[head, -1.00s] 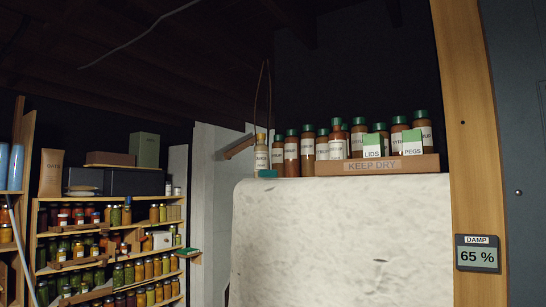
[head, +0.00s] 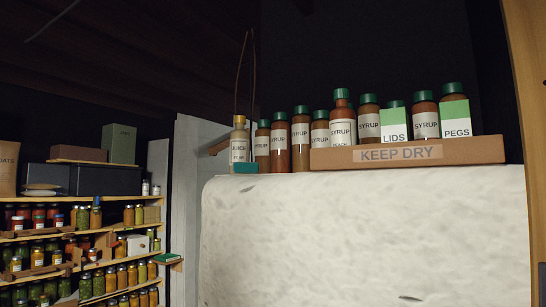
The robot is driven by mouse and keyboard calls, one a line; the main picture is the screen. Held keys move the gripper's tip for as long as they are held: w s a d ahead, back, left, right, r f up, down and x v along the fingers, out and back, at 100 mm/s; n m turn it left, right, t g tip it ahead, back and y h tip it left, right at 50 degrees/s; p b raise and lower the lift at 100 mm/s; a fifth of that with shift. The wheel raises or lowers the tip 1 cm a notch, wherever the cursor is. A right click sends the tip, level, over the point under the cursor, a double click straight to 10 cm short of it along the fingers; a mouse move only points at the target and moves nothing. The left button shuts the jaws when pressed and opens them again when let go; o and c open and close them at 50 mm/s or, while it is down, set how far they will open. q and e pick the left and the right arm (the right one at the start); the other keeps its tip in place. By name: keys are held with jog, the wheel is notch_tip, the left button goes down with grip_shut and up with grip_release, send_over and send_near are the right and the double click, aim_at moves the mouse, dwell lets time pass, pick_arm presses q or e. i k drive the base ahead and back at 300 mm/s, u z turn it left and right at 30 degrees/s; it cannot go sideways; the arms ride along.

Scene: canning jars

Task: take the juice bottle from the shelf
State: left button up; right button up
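The juice bottle (head: 239,149) stands upright at the left end of the row on the high ledge, with a pale label reading JUICE and a tan cap. A small teal block (head: 246,168) sits in front of its base and hides part of it. A syrup bottle (head: 262,146) with a green cap stands close to its right. Neither of my grippers shows in the head view.
Several syrup bottles (head: 300,140) continue right, behind a wooden KEEP DRY box (head: 457,151) holding LIDS and PEGS cartons. A pale, rough wall (head: 360,240) drops below the ledge. Shelves of jars (head: 85,285) stand further back at left.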

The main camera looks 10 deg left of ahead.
aim_at(240, 138)
jog(key=u, duration=0.3)
jog(key=i, duration=0.8)
jog(key=u, duration=0.7)
